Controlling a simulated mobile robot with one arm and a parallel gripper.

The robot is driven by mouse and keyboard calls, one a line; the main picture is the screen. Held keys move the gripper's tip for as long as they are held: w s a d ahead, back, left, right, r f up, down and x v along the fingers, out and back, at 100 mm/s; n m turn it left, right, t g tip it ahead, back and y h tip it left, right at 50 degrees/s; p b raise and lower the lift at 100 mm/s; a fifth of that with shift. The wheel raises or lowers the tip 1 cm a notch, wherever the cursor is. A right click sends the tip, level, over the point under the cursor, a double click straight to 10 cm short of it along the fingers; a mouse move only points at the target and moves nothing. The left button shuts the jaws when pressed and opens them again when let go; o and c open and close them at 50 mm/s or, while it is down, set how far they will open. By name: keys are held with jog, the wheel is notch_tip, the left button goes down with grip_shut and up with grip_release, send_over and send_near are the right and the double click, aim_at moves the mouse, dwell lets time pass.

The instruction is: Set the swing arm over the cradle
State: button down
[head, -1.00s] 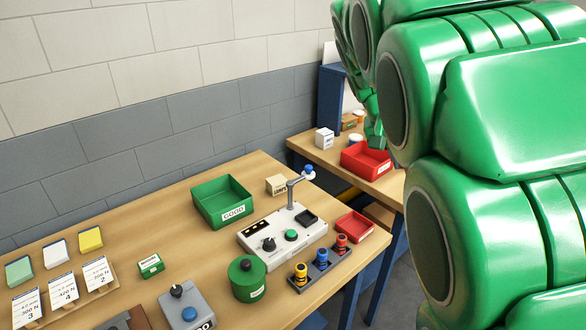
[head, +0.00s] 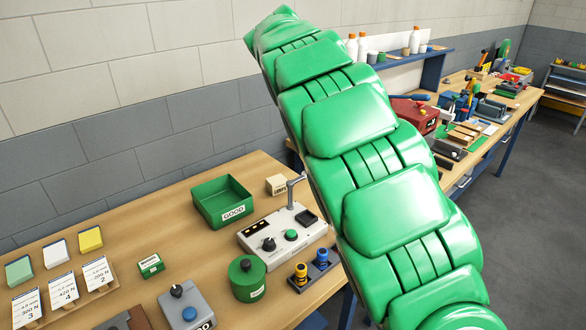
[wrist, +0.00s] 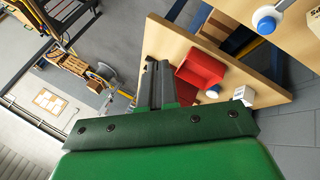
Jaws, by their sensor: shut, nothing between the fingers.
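The white tester (head: 272,238) stands on the near bench with a grey post that carries the swing arm (head: 292,193). The outer end of the swing arm is hidden behind my green arm in the head view. A dark square recess, apparently the cradle (head: 307,217), sits on the tester's top at the right. In the wrist view a blue knob (wrist: 266,25), apparently the swing arm's end, shows at the upper right, apart from my fingers. My gripper (wrist: 157,72) is shut and empty, pointing toward a red bin. The gripper is not visible in the head view.
A green GOOD bin (head: 222,201), a green round pot (head: 247,278) and a stand with coloured plugs (head: 313,268) surround the tester. The red bin (wrist: 200,68) and a white box (wrist: 243,95) stand on another bench. A cluttered bench (head: 500,105) lies at the back right.

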jog(key=w+a+f, duration=0.1)
jog(key=a+f, duration=0.2)
jog(key=a, duration=0.4)
jog(key=w+a+f, duration=0.2)
jog(key=a+f, duration=0.1)
jog(key=a, duration=0.4)
jog(key=w+a+f+t, duration=0.1)
jog(key=w+a+f, duration=0.1)
jog(key=a, duration=0.6)
jog(key=shift+f, duration=0.65)
jog(key=shift+w, duration=0.1)
jog(key=w+d+f, duration=0.2)
jog(key=d+f, duration=0.6)
jog(key=d, duration=0.1)
jog(key=shift+d, duration=0.15)
